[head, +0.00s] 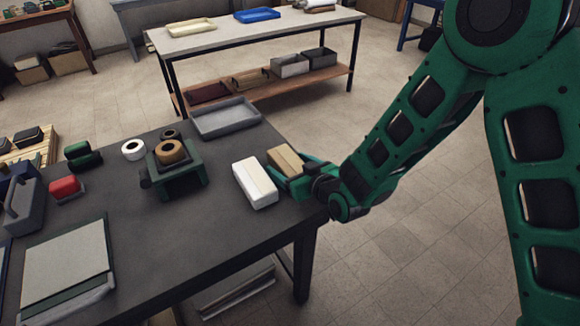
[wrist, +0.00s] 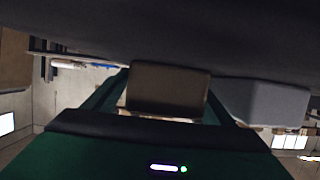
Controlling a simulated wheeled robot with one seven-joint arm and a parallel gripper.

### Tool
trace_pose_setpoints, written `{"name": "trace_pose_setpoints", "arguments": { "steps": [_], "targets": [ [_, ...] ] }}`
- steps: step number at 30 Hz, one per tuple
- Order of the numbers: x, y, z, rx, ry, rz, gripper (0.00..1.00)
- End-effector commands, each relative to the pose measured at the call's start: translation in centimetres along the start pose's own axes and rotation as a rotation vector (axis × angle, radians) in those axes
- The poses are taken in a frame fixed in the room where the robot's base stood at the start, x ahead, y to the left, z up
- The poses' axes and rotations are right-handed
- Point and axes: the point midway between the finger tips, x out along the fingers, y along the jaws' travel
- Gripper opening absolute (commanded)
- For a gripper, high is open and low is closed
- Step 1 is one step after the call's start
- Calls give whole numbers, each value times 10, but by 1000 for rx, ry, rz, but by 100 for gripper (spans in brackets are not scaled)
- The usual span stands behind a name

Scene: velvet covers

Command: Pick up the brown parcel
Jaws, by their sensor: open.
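The brown parcel (head: 285,159) is a small tan box near the right edge of the dark table (head: 190,232). My gripper (head: 292,174) is low at the table's edge, with its green fingers reaching around the parcel. In the wrist view the brown parcel (wrist: 168,91) lies between the two spread fingers of my gripper (wrist: 166,100). The jaws are open. I cannot tell whether either finger touches it. The parcel's lower part is partly hidden by the gripper in the head view.
A white box (head: 254,183) stands close beside the parcel; it also shows in the wrist view (wrist: 268,101). A grey tray (head: 225,117) lies behind. The table's front middle is clear.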

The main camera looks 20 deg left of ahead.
Motion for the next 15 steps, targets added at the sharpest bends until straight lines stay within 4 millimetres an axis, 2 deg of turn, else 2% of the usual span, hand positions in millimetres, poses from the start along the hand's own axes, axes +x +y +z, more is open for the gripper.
{"name": "trace_pose_setpoints", "arguments": {
  "steps": [6,13,15],
  "targets": [
    [1,0,0,0,0,0,77],
    [1,0,0,0,0,0,23],
    [1,0,-1,0,2,0,23]
  ]
}}
